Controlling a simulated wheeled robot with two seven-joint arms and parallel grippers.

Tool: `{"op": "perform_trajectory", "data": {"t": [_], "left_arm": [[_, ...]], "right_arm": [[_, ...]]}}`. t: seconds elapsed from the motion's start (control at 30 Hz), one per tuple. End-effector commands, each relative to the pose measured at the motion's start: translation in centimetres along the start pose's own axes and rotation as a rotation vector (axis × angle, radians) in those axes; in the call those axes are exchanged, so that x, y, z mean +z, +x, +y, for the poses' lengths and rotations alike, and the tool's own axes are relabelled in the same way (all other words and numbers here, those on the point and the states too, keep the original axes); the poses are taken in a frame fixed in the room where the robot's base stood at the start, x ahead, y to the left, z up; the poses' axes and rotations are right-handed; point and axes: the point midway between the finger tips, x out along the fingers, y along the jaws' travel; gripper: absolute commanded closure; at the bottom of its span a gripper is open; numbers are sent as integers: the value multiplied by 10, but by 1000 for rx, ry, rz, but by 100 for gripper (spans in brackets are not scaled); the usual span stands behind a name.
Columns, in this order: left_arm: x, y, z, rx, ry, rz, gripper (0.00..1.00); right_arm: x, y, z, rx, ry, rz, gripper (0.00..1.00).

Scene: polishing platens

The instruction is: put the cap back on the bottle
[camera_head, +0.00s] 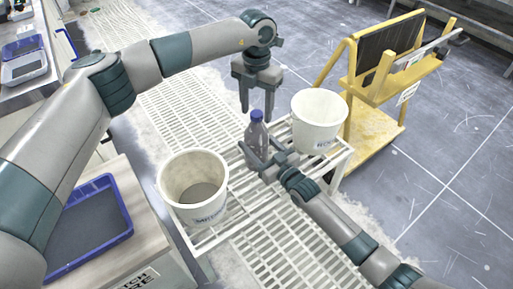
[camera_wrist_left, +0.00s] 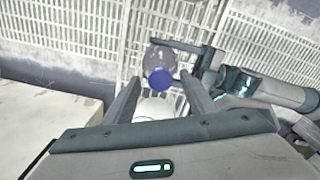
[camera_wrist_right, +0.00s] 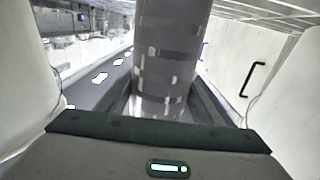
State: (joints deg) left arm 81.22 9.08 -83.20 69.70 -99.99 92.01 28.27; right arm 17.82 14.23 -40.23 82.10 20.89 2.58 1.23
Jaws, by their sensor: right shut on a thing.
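A clear, greyish bottle (camera_head: 257,137) stands upright between two white buckets, with a blue cap (camera_head: 257,115) at its top. Whether the cap is fully seated cannot be told. My right gripper (camera_head: 266,158) is shut around the bottle's body; in the right wrist view the bottle (camera_wrist_right: 166,55) rises between its fingers. My left gripper (camera_head: 256,110) points down over the bottle, fingers apart and empty. In the left wrist view the blue cap (camera_wrist_left: 161,78) shows between and beyond the open fingertips (camera_wrist_left: 160,88), with the bottle (camera_wrist_left: 157,54) behind it.
One white bucket (camera_head: 192,163) stands left of the bottle, another (camera_head: 319,108) close on its right, both on a white slatted rack (camera_head: 222,232). A yellow cart (camera_head: 376,130) stands behind right. A blue tray (camera_head: 127,226) lies on the left bench.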

Motion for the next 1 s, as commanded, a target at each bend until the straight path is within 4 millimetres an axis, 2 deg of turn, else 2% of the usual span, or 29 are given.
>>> {"op": "perform_trajectory", "data": {"t": [0.27,0.47,0.67,1.0], "left_arm": [[0,0,0,0,0,0,50],[0,-10,0,0,0,-1,50],[1,-35,0,1,0,-2,50],[0,-93,0,1,0,-2,50]], "right_arm": [[0,0,0,0,0,-1,100],[0,0,0,0,0,-1,100],[0,0,0,0,0,-1,100],[0,0,0,0,0,-1,100]]}}
